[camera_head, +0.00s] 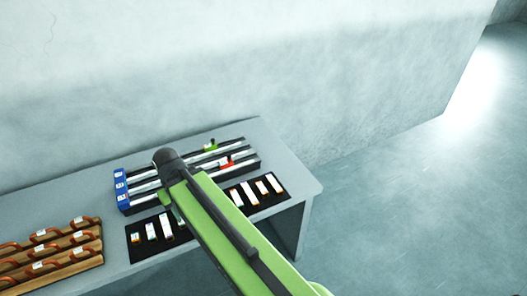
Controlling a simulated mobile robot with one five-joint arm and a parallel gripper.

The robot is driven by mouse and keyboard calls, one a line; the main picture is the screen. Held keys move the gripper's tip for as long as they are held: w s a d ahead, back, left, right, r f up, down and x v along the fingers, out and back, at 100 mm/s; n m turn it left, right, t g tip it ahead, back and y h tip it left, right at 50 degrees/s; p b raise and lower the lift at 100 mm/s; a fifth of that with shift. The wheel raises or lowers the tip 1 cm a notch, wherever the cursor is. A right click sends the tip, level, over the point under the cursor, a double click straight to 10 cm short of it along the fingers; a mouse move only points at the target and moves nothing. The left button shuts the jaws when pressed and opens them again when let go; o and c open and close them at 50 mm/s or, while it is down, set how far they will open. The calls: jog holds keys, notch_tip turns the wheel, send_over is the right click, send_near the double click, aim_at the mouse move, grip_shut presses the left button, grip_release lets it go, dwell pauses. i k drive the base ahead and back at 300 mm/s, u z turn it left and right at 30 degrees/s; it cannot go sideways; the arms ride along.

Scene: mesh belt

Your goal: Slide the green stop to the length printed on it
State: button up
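The green stop (210,146) sits on the back rail (232,143) of a dark rack with several parallel rails, right of the rail's middle. A small pale patch shows on it, but I cannot read any print. My arm reaches in from the lower right and crosses the rack. Its dark elbow-like joint covers part of the rails, left of the green stop and apart from it in the picture. My gripper's fingers do not show; the arm hides whatever is below it.
A red stop (226,163) sits on the middle rail. Blue blocks (120,185) with white labels stand at the rails' left ends. Black mats (143,255) with several pale pieces lie in front. A wooden rack (60,266) stands left. A wall rises behind the grey table (296,176).

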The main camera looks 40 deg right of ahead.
aim_at(212, 147)
jog(key=u, duration=0.6)
jog(key=k, duration=0.15)
jog(key=z, duration=1.45)
jog(key=i, duration=1.3)
jog(key=u, duration=0.45)
